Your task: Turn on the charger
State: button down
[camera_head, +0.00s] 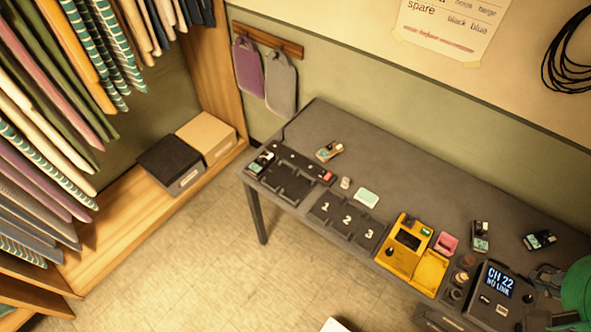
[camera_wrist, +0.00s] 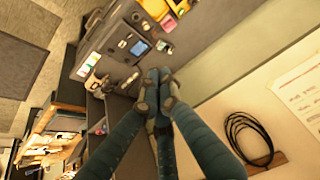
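The black dock (camera_head: 290,178) with several recessed bays sits at the left end of the grey table and looks like the charger, though no label on it is readable. A small red part (camera_head: 327,176), maybe a switch, is at its right corner. A small device with a pale screen (camera_head: 262,160) sits at its left end. My gripper (camera_wrist: 158,76) has its blue fingers together with nothing visible between them. In the head view it is at the far right edge, partly cut off, beside the radio unit and far from the dock.
On the grey table (camera_head: 405,165) are a numbered tray (camera_head: 347,222), a yellow device (camera_head: 398,262), a pink box (camera_head: 446,243), a radio unit (camera_head: 490,298) reading "CH 22 NO LINK", and several small handhelds. Clothes hang left. A black cable coil (camera_head: 566,72) hangs on the wall.

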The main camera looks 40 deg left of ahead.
jog(key=w+a+f+g+b, duration=0.1)
jog(key=w+a, duration=0.8)
jog(key=w, duration=0.4)
jog(key=g+b, duration=0.3)
send_over(331, 176)
jog(key=s, duration=0.2)
notch_tip(331, 176, down, 29)
jog(key=shift+f, duration=0.1)
jog(key=f+b, duration=0.1)
jog(key=f, duration=0.3)
jog(key=w+f+b, duration=0.1)
jog(key=f, duration=0.4)
jog(key=f+b, duration=0.1)
jog(key=f, duration=0.3)
jog(key=shift+w+f+b, duration=0.35)
jog(key=shift+w+f, duration=0.05)
jog(key=shift+w+p, duration=0.1)
jog(key=shift+p, duration=0.3)
